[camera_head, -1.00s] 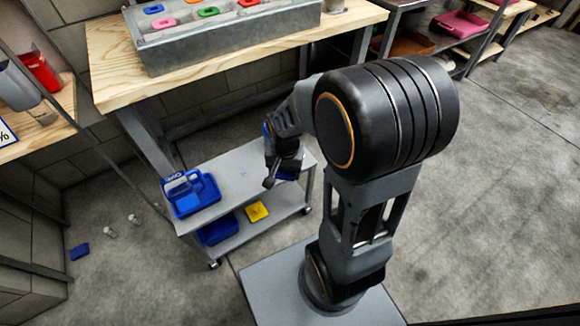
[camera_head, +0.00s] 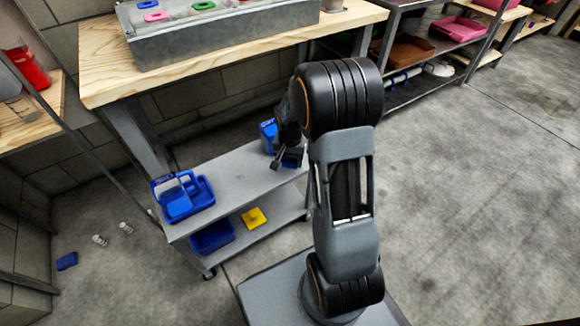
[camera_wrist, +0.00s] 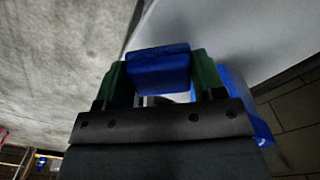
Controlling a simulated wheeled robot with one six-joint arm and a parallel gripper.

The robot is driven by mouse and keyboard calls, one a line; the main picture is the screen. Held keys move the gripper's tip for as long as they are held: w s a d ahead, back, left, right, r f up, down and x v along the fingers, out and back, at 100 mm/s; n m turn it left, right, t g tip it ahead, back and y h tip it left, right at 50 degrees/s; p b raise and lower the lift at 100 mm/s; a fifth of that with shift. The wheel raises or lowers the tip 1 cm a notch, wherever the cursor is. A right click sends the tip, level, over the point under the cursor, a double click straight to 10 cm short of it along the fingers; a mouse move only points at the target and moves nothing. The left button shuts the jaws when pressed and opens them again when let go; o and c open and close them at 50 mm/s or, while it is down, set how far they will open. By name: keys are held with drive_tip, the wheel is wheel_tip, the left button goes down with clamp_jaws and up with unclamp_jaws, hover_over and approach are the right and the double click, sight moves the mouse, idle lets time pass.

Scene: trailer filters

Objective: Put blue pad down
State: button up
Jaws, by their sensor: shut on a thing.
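My gripper (camera_head: 281,161) hangs over the right end of the grey cart's top shelf (camera_head: 232,178). In the wrist view its two green fingers are shut on a blue pad (camera_wrist: 158,68), held between the tips. The pad is hard to make out in the head view. The grey shelf top (camera_wrist: 225,28) shows beyond the pad in the wrist view. I cannot tell whether the pad touches it.
A blue container (camera_head: 267,131) stands on the shelf close to my gripper, beside it in the wrist view (camera_wrist: 236,92). A blue caddy (camera_head: 182,198) sits at the left end. Below are a blue bin (camera_head: 211,237) and a yellow piece (camera_head: 254,218). The shelf middle is clear.

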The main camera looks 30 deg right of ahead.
sight(290, 170)
drive_tip(key=shift+w+d+f, duration=0.1)
drive_tip(key=shift+w+f, duration=0.05)
drive_tip(key=shift+f, duration=0.15)
drive_tip(key=shift+w+d+f+b, duration=0.15)
drive_tip(key=shift+f+b, duration=0.65)
drive_tip(key=shift+f, duration=0.85)
drive_tip(key=shift+f, duration=0.2)
drive_tip(key=o, duration=0.9)
drive_tip(key=shift+c, duration=0.2)
drive_tip(key=shift+r, duration=0.15)
